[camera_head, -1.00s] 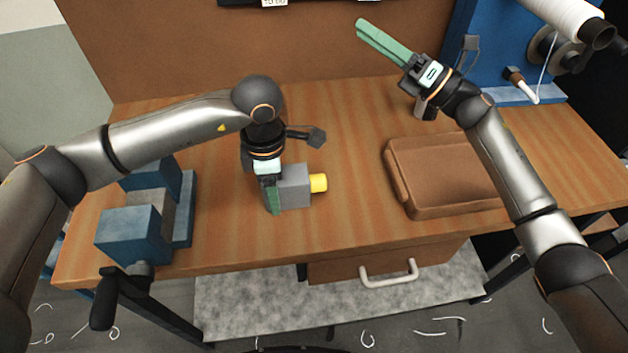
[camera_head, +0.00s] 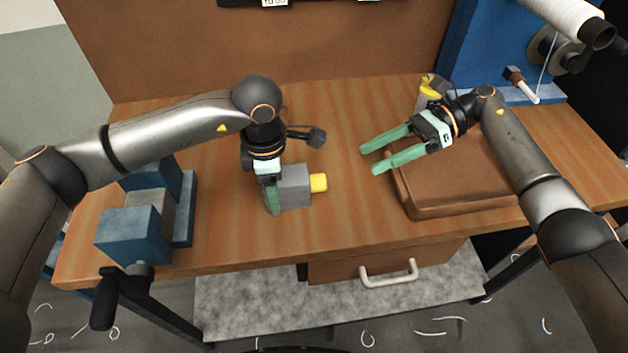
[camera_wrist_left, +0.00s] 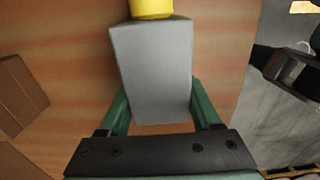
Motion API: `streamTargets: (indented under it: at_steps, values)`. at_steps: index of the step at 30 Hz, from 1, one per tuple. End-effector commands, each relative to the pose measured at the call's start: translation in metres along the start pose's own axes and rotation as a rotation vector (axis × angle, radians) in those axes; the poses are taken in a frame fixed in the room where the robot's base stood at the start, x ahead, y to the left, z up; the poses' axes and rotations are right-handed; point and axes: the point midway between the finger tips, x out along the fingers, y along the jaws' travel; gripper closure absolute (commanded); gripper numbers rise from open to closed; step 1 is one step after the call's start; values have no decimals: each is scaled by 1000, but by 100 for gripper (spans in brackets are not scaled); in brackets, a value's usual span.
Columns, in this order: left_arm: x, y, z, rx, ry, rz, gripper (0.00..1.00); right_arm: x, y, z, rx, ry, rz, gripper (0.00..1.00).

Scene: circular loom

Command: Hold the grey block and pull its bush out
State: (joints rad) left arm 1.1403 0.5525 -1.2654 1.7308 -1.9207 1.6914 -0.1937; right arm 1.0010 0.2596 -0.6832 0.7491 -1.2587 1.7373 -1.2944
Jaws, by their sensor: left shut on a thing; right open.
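The grey block (camera_head: 294,187) lies on the wooden table in the head view. It also fills the middle of the left wrist view (camera_wrist_left: 155,75). The yellow bush (camera_head: 318,183) sticks out of the block's right end; it shows at the top of the left wrist view (camera_wrist_left: 151,8). My left gripper (camera_head: 272,200) is shut on the grey block, with a green finger on each side. My right gripper (camera_head: 370,160) is open and empty, to the right of the bush and apart from it. Its two green fingers point left towards the bush.
A blue vise-like fixture (camera_head: 128,235) with a handle stands at the left. A drawer is below the front edge. Table between bush and right gripper is clear.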

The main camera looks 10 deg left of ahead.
Motion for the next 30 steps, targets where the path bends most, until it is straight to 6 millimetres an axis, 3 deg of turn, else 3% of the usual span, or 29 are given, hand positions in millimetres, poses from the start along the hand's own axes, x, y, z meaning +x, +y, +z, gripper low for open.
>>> streamTargets:
  at_steps: [18, 30]
  values:
    - [-1, 0, 0, 0, -2, 2, 100, 88, 0, 1, 1, -5, 1, 25]
    - [-1, 0, 0, 0, -2, 2, 100, 103, 0, 1, 1, -5, -2, 25]
